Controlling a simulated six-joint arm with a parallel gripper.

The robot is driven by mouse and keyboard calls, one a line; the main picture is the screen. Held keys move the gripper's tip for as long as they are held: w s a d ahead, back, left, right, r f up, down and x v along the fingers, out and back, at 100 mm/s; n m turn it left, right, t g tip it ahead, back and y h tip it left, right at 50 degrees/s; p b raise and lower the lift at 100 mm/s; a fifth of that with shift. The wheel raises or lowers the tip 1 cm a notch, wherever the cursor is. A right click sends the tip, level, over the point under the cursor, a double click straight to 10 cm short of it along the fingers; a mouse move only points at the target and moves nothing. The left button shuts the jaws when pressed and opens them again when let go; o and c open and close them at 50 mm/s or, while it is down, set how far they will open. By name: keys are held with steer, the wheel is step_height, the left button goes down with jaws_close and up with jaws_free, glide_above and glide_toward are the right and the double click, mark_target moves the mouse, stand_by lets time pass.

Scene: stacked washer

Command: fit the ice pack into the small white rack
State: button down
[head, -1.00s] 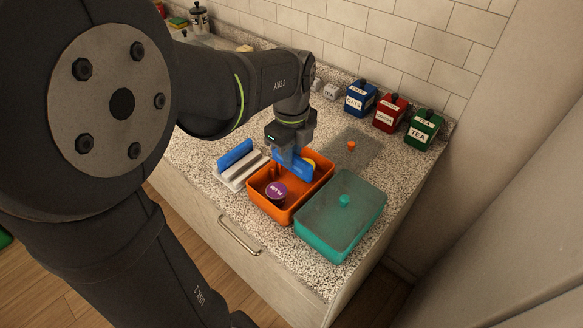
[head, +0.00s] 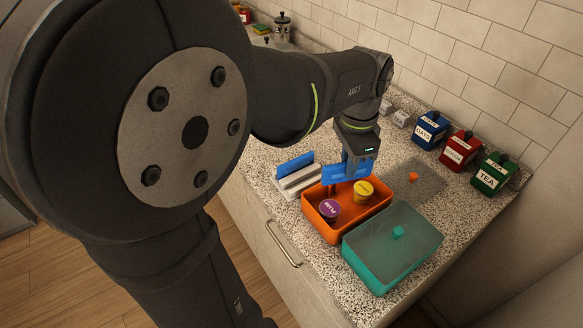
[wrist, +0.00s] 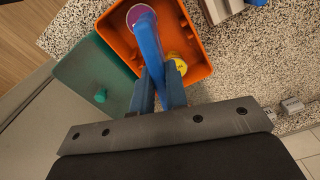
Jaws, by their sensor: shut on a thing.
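A blue ice pack (head: 340,175) is held in my gripper (head: 352,160), a flat slab above the back part of the orange box (head: 319,223). In the wrist view the pack (wrist: 148,38) sticks out from between the shut fingers (wrist: 160,85), over the box. The small white rack (head: 299,182) stands on the counter just left of the box. Another blue slab (head: 296,163) is at the rack's back side. In the wrist view the rack (wrist: 222,9) is partly cut off at the top edge.
A purple-lidded tub (head: 329,208) and a yellow tub (head: 363,190) sit in the orange box. A teal lidded box (head: 378,270) is beside it. A grey lid (head: 430,182) lies behind. Blue (head: 430,130), red (head: 460,149) and green canisters (head: 492,175) line the wall.

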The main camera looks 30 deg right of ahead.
steer(key=n, duration=0.3)
steer(key=shift+a+r, duration=0.1)
steer(key=shift+a, duration=0.05)
steer(key=shift+w+a+f+n, duration=0.1)
steer(key=shift+w+f+n, duration=0.15)
steer(key=shift+w, duration=0.2)
glide_toward(306, 170)
steer(key=shift+s+a+f, duration=0.95)
steer(key=shift+s+f, duration=0.2)
steer(key=shift+s, duration=0.1)
steer(key=shift+w+f, duration=0.1)
steer(key=shift+f, duration=2)
steer(key=shift+f, duration=0.15)
steer(key=c, duration=1.4)
jaws_free()
steer(key=shift+c, duration=0.2)
